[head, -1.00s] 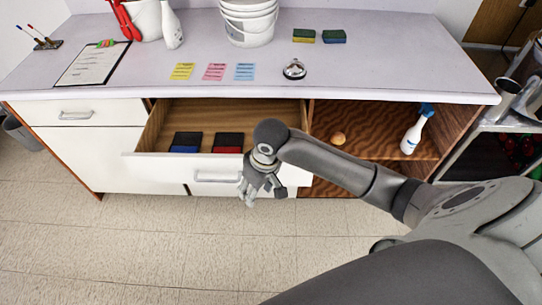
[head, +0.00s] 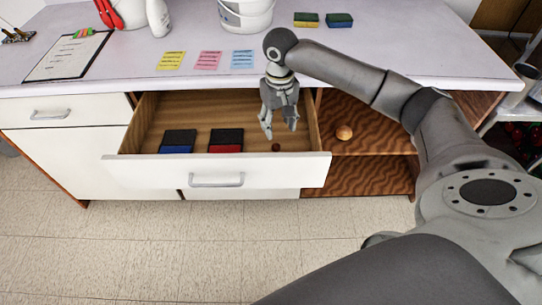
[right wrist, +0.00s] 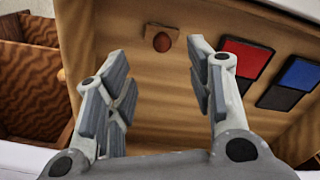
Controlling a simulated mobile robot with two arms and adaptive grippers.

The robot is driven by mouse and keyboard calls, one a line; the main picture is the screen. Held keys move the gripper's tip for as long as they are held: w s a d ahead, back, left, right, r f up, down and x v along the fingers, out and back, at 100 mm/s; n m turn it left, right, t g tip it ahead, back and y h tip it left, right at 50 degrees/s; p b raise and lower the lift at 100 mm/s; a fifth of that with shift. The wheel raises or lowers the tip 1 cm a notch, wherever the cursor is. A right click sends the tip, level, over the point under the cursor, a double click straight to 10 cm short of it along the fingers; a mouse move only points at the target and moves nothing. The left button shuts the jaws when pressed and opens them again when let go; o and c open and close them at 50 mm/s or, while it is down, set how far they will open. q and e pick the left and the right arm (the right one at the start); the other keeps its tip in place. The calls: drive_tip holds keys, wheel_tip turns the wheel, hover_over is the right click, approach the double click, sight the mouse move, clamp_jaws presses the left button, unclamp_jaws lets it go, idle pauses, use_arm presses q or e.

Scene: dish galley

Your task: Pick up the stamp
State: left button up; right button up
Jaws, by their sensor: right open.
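The stamp (head: 276,147) is a small reddish-brown knob in the open drawer, near its right end. My right gripper (head: 280,129) points down over the right part of the drawer. In the right wrist view its two fingers (right wrist: 156,62) are spread apart with nothing between them. The gripper is close to the stamp but does not appear to touch it. My left gripper is not in view.
The drawer front (head: 270,173) is pulled out. A blue-and-black ink pad (head: 178,141) and a red-and-black one (head: 226,140) lie left of the stamp. The counter edge (head: 190,88) overhangs behind. A round wooden object (head: 344,132) sits on the right shelf.

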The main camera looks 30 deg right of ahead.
sight(276, 145)
drive_tip(key=shift+w+d+f, duration=0.1)
drive_tip(key=shift+d+f, duration=0.05)
drive_tip(key=shift+d, duration=0.1)
drive_tip(key=shift+f, duration=0.3)
wheel_tip(276, 145, down, 4)
drive_tip(key=shift+f, duration=0.2)
drive_tip(key=shift+w+a+f, duration=0.15)
drive_tip(key=shift+f, duration=1.2)
drive_tip(key=shift+w+a+f, duration=0.1)
drive_tip(key=shift+f, duration=1.25)
clamp_jaws()
